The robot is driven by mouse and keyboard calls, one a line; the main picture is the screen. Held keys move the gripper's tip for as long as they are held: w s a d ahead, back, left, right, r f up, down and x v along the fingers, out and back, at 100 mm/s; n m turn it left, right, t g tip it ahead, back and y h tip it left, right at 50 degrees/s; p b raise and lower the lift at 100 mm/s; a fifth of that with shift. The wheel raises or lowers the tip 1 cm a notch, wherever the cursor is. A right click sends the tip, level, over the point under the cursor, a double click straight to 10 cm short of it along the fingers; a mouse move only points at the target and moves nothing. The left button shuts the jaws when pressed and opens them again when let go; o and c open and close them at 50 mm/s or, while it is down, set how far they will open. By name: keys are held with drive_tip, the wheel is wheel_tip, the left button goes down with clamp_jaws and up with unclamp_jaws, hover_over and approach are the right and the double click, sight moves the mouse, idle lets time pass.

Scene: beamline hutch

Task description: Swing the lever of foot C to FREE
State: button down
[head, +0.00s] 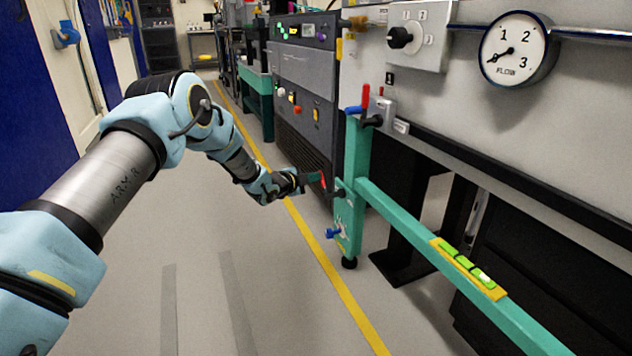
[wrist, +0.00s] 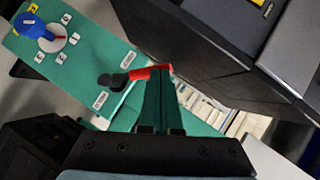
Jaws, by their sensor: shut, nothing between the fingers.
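A green post (head: 352,160) of a green frame stands right of my gripper. A small lever, with a red handle (head: 323,183) and black pivot, sticks out from its side towards my gripper. In the wrist view the red handle (wrist: 143,74) extends from the black pivot (wrist: 113,81) on the green plate (wrist: 85,65), between two white labels too small to read. My gripper (head: 314,180) is shut and empty. Its fingertips (wrist: 159,72) overlap the handle's outer end in the wrist view; I cannot tell whether they touch. No foot letter is readable.
A blue knob (head: 333,233) on a white dial (wrist: 53,38) sits lower on the post, above a black foot (head: 349,263). Another red lever (head: 365,96) is at the post's top. A dark cabinet (head: 303,130) stands behind. The floor (head: 230,270) left is clear.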

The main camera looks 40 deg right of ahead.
drive_tip(key=shift+w, duration=0.15)
drive_tip(key=shift+a, duration=0.1)
drive_tip(key=p+v, duration=0.3)
drive_tip(key=v, duration=0.7)
drive_tip(key=shift+a, duration=0.25)
